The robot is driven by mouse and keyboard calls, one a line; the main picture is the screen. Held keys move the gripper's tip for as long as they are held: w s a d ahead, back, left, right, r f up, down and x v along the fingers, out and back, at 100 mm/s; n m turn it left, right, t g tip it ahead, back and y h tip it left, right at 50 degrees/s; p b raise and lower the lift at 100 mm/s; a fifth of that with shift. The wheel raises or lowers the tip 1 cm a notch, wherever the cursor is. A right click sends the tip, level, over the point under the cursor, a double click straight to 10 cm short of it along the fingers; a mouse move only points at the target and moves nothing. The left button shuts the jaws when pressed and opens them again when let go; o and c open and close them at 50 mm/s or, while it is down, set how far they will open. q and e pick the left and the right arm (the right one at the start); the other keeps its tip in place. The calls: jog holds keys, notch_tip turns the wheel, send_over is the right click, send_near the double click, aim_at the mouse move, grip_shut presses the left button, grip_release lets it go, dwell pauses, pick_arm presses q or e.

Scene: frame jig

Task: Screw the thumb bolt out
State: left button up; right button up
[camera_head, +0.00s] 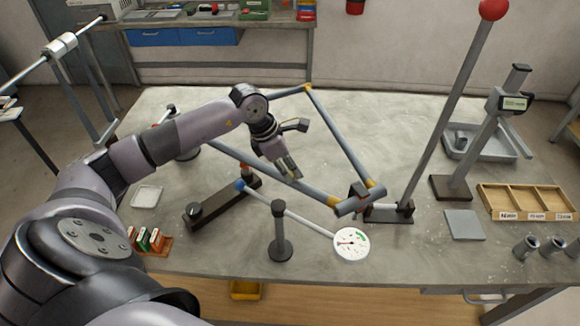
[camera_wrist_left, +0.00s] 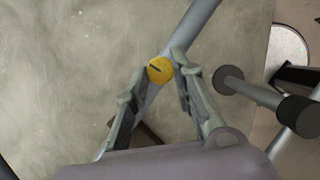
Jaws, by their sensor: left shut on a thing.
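The thumb bolt (camera_wrist_left: 160,69) shows in the left wrist view as a round yellow head with a dark line across it. It sits over a grey tube (camera_wrist_left: 194,22). My left gripper (camera_wrist_left: 165,68) has its two fingertips on either side of the head and is shut on it. In the head view my left gripper (camera_head: 294,176) reaches down at the lower tube of the frame (camera_head: 237,156), which has gold joints. The bolt cannot be made out there, and how far it is screwed in cannot be told. My right gripper is not in view.
A dial gauge (camera_head: 351,243) on a rod and a black post (camera_head: 280,235) stand in front of the frame. A tall lever with a red ball (camera_head: 493,9) rises on the right. A wooden tray (camera_head: 527,200) lies at the right edge. The bench behind the frame is clear.

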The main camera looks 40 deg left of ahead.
pick_arm(q)
grip_shut()
jog(key=n+b, duration=0.1)
jog(key=n+y+b, duration=0.1)
jog(key=n+b, duration=0.1)
jog(key=shift+d+f+t, duration=0.15)
jog(key=shift+t, duration=0.15)
jog(key=shift+s+d+n+y+b, duration=0.1)
jog(key=shift+n+y+b, duration=0.5)
jog(key=shift+n+b, duration=0.65)
jog(key=shift+n, duration=0.25)
jog(key=o, duration=1)
grip_release()
jog(key=shift+o, duration=0.2)
jog(key=shift+r, duration=0.2)
